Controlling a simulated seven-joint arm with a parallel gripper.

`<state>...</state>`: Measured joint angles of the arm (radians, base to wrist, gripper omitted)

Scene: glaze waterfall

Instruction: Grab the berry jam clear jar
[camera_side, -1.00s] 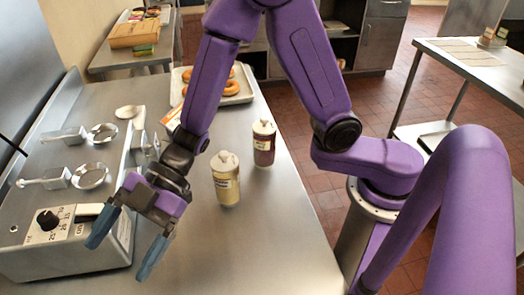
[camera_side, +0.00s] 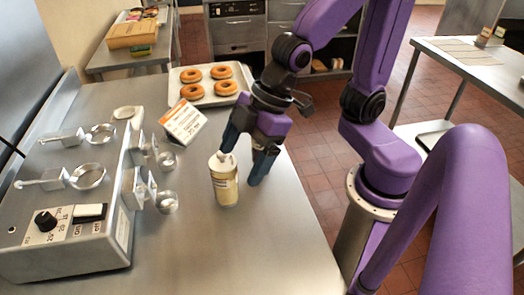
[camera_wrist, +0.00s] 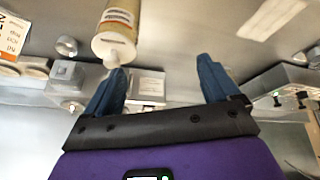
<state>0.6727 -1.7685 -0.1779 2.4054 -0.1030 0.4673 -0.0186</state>
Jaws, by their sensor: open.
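My gripper (camera_side: 243,163) is open, with blue fingers pointing down just behind and right of the cream-filled jar in the side view. Its spread fingers also show in the wrist view (camera_wrist: 161,66), with nothing held visible between them. The dark red berry jam jar is not visible in either current view; its earlier place is covered by my gripper in the side view. The clear jar with cream-coloured contents (camera_side: 224,180) stands upright on the counter, close to the fingers. In the wrist view this jar (camera_wrist: 117,32) appears beyond the left finger.
A tray (camera_side: 178,78) of several doughnuts stands behind the gripper. An orange-and-white sign (camera_side: 184,121) stands left of it. A metal machine (camera_side: 70,225) with a dial and round arms fills the left side. The front of the counter (camera_side: 270,255) is clear.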

